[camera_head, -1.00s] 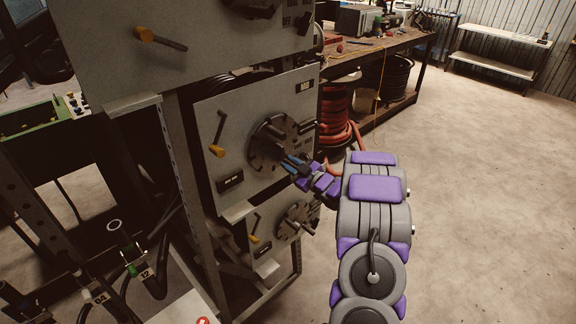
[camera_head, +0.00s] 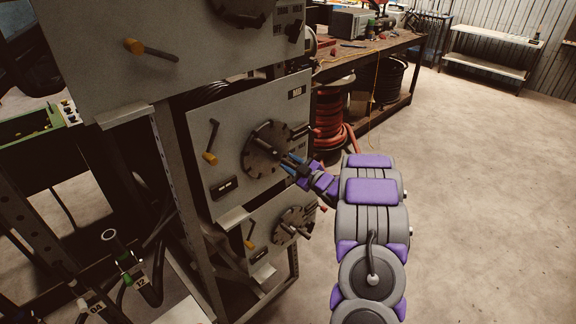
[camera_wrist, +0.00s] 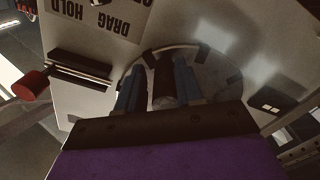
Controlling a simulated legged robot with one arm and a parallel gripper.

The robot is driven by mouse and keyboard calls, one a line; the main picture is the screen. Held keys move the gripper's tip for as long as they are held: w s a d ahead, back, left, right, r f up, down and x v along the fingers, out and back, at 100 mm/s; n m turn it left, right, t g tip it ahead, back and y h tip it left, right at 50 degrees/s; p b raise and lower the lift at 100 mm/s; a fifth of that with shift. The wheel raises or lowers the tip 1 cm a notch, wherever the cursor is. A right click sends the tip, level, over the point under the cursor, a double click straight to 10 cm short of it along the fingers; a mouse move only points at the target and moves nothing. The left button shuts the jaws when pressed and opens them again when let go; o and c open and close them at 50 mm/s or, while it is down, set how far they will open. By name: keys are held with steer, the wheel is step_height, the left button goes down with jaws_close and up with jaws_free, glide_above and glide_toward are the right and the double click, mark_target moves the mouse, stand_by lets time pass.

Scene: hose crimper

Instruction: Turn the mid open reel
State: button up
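The mid reel panel (camera_head: 215,125) is a grey box face with a dark round reel disc (camera_head: 250,163) on it. Bar-like handles stick out from the disc. My gripper (camera_head: 287,160) reaches the right part of this disc from the front right. In the wrist view, its two blue fingers (camera_wrist: 160,88) stand apart with a dark cylindrical handle (camera_wrist: 163,78) between them. A small gap shows on the left side, so I cannot tell whether both fingers touch it. The disc's rim (camera_wrist: 215,62) shows behind the fingers.
A crank with an orange knob (camera_head: 209,158) sits left of the disc. A lower panel with its own reel (camera_head: 292,222) is below, and an upper panel (camera_head: 180,60) is above. A workbench (camera_head: 370,50) stands behind. The floor at right (camera_head: 490,190) is clear.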

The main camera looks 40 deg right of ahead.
steer(key=shift+o, duration=0.8)
steer(key=shift+s+r, duration=0.1)
steer(key=shift+o, duration=0.6)
steer(key=shift+d, duration=0.1)
steer(key=shift+f, duration=0.25)
steer(key=shift+s, duration=0.1)
steer(key=s+d+p, duration=0.1)
steer(key=s+p, duration=0.1)
steer(key=s, duration=1.4)
steer(key=shift+s, duration=0.35)
steer(key=shift+d+f, duration=0.1)
steer(key=shift+d, duration=0.05)
